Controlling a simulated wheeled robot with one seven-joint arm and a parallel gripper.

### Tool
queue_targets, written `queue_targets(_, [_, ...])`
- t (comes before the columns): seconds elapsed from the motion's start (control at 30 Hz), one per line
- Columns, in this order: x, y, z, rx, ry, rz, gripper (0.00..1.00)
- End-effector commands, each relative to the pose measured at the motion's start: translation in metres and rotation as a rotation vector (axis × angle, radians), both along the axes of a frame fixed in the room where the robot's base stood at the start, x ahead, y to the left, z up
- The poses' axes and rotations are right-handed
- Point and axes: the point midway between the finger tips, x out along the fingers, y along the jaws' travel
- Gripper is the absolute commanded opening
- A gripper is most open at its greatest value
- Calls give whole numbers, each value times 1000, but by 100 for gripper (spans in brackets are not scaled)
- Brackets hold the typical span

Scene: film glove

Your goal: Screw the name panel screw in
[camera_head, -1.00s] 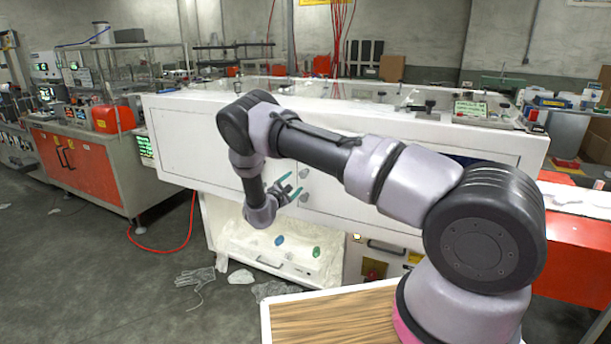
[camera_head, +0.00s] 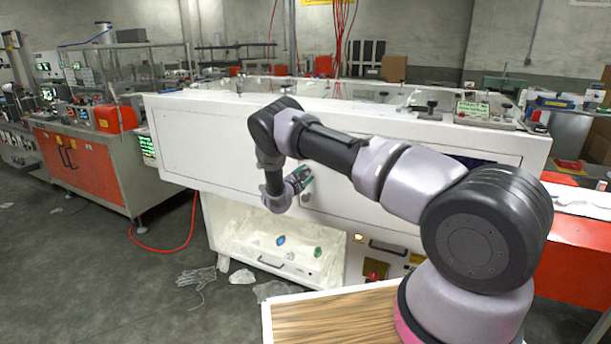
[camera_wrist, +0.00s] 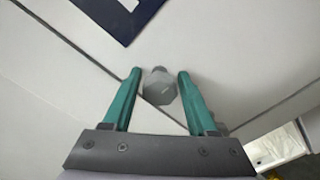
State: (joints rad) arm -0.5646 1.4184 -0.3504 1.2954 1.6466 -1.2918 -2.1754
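A grey hex-headed screw (camera_wrist: 160,87) stands out from the white panel in the wrist view, between the fingers of my gripper (camera_wrist: 160,76). The teal fingers are open, one on each side of the screw, with a small gap showing on both sides. How far the screw is seated in the panel is hidden behind its head. In the head view my gripper (camera_head: 303,179) is at the front of the white cabinet (camera_head: 215,140). A small grey knob or screw (camera_head: 306,197) shows just below the gripper there.
A dark blue plate with a light centre (camera_wrist: 122,17) lies on the panel at the top of the wrist view. Below the gripper, an open lower tray (camera_head: 265,262) holds small blue and green items. Gloves (camera_head: 197,276) lie on the floor. A red-fronted bench (camera_head: 85,165) stands left.

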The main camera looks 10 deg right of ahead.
Motion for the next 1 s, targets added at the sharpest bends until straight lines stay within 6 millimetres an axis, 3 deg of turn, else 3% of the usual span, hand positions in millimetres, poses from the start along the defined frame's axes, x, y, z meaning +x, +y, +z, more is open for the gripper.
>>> queue_targets(0.03, [0, 0, 0, 0, 0, 0, 34])
queue_targets(0.1, [0, 0, 0, 0, 0, 0, 7])
queue_targets(0.13, [0, 0, 0, 0, 0, 0, 0])
queue_targets(0.57, [0, 0, 0, 68, -49, 0, 0])
queue_targets(1.0, [-1, 1, -1, 364, -264, 1, 0])
